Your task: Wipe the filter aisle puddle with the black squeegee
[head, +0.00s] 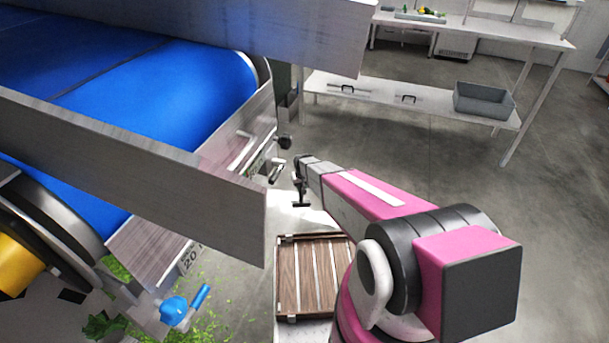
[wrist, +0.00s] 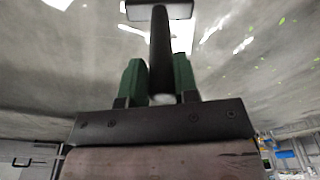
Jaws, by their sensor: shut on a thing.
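My gripper (wrist: 160,72) has green fingers closed around the dark handle of the black squeegee (wrist: 161,45). The squeegee's crossbar head points away from the gripper at the top of the wrist view. In the head view the squeegee (head: 301,190) hangs below the end of my pink and white arm, its head low over the floor. A bright, glossy patch that looks like the puddle (head: 312,219) lies around and below the squeegee head. I cannot tell whether the head touches the floor. My arm hides some of the floor to the right.
A conveyor with a blue belt (head: 190,85) and metal side walls stands close on the left. A slatted wooden rack (head: 314,270) is nearer me. A bench shelf with a grey bin (head: 484,102) stands behind; floor at right is clear.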

